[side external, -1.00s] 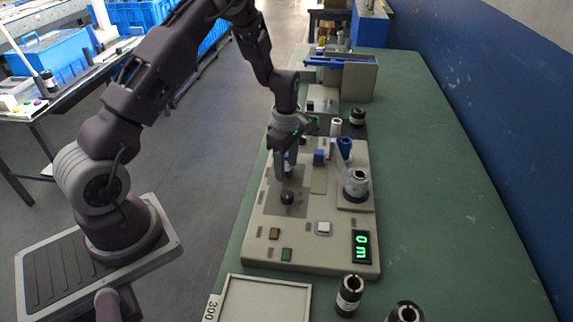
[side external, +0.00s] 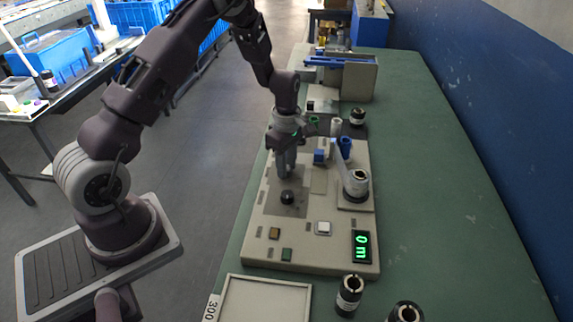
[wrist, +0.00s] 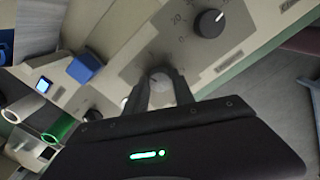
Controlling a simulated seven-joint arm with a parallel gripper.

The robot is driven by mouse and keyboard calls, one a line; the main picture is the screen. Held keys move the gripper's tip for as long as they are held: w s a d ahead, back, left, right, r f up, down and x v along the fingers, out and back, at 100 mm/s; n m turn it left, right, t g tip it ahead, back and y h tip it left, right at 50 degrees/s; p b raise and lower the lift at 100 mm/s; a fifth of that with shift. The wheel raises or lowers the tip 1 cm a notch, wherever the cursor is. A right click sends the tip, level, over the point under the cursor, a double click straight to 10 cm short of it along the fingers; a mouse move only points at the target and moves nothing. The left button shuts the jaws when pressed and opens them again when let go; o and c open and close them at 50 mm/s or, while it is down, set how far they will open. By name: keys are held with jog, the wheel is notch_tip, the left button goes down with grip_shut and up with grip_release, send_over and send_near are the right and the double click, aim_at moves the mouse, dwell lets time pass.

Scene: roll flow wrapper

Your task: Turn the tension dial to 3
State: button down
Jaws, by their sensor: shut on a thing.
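The green display (side external: 361,246) reads "0 m". Buttons sit along the panel's front. A blue block (side external: 320,157), a roller arm (side external: 355,182) and upright tubes stand right of my gripper. A shallow tray (side external: 265,300) lies in front.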

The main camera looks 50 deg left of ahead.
jog(key=m, duration=2)
jog(key=shift+m, duration=2.8)
jog(key=c, duration=1.1)
grip_release()
jog(key=shift+o, duration=0.2)
